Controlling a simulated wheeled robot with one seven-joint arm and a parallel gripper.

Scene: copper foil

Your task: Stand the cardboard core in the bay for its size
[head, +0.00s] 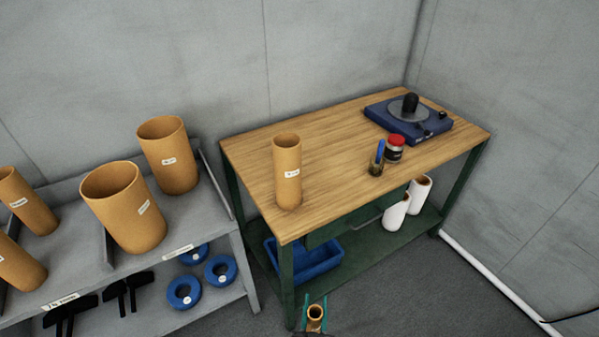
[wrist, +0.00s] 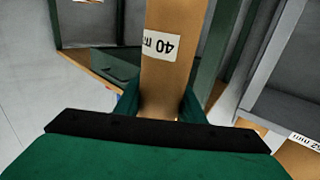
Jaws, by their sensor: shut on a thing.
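My gripper (head: 315,320) is at the bottom edge of the head view, shut on a brown cardboard core (head: 315,311) whose open top end shows there. In the wrist view the same core (wrist: 172,65) is between the fingers, with a white label that reads upside down as 40 and a cut-off unit. A grey rack (head: 217,222) at the left has bays split by dividers. Its right bay holds two wide cores (head: 125,220); the bay to its left holds narrower ones (head: 30,207). The labels (head: 178,251) on its front edge are too small to read surely.
Another core (head: 287,180) stands on the wooden workbench (head: 330,135), with a blue device (head: 435,125), a red-lidded jar (head: 394,150) and a small pot (head: 377,165). Under the bench are a blue bin (head: 318,262) and white rolls (head: 396,213). Blue rings (head: 183,292) lie on the rack's lower shelf.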

